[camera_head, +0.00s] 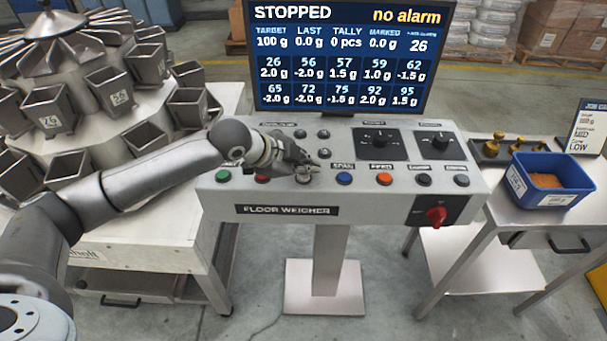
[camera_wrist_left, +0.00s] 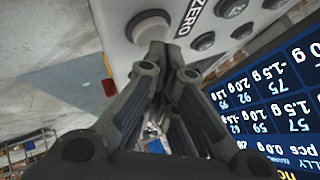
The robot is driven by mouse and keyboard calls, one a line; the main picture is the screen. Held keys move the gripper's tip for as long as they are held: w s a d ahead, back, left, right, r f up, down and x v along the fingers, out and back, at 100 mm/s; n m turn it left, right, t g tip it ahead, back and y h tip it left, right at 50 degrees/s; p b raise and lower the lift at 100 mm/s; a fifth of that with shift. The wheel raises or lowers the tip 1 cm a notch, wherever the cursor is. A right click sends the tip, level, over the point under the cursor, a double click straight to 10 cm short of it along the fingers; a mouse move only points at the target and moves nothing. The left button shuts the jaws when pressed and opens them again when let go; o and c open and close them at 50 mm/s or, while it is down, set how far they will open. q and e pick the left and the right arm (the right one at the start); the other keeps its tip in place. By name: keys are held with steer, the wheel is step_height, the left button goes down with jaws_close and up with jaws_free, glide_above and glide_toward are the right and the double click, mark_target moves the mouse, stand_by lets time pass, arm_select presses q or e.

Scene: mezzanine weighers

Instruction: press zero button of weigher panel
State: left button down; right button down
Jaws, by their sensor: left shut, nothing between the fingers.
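The weigher panel (camera_head: 225,200) is a grey sloped console marked FLOOR WEIGHER on a pedestal. Its front row has green, red, blue, orange and black buttons. The zero button (camera_wrist_left: 145,22), a round grey button beside the ZERO label (camera_wrist_left: 192,10), shows in the left wrist view, partly hidden behind my fingertips. My left gripper (camera_head: 312,165) is shut and empty, over the front row between the red and blue buttons. In the left wrist view the fingertips (camera_wrist_left: 156,50) overlap the zero button's edge; I cannot tell whether they touch it.
A display (camera_head: 345,100) behind the panel reads STOPPED, no alarm. A red rotary switch (camera_head: 436,216) sits at the panel's lower right. A blue bin (camera_head: 552,198) stands on the right table, and a multi-bucket weigher (camera_head: 60,130) stands at left.

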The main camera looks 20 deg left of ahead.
mark_target(306, 178)
arm_select(q)
steer(key=shift+f, duration=0.45)
stand_by(0.6)
steer(key=shift+r+p, duration=0.9)
steer(key=shift+p, duration=0.15)
step_height(306, 178, up, 5)
steer(key=p, duration=0.5)
stand_by(0.4)
